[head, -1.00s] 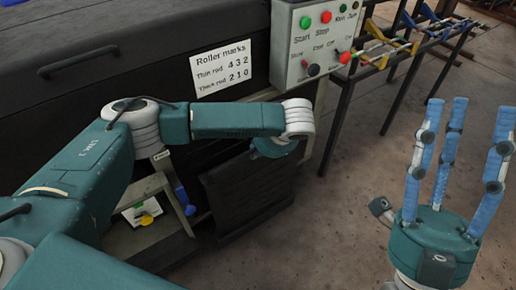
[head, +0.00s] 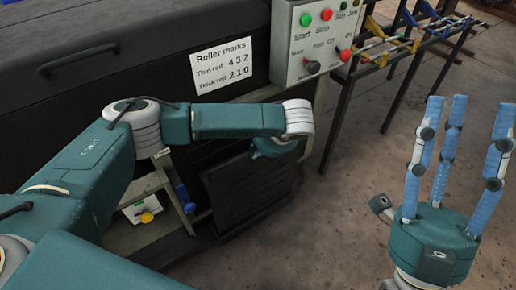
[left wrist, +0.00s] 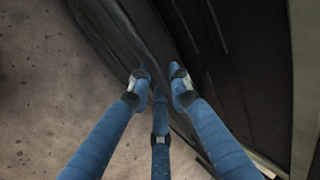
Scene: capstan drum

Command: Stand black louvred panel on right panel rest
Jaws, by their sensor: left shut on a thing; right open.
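The black louvred panel (head: 250,190) hangs nearly upright below my left gripper (head: 272,148), in front of the dark opening of the machine. In the left wrist view, the blue fingers of my left gripper (left wrist: 156,90) are closed on an edge of the panel (left wrist: 195,35). The head view mostly hides these fingers behind the wrist. I cannot tell whether the panel's lower edge touches anything. My right gripper (head: 455,150) is open and empty at the right, fingers pointing up. I cannot make out the right panel rest.
The machine carries a control box (head: 313,40) and a "Roller marks" sign (head: 223,66). A low frame (head: 165,225) left of the panel holds a blue-handled item (head: 185,197) and a yellow knob (head: 146,217). A rack (head: 400,45) stands at the back right. The floor (head: 320,230) between is clear.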

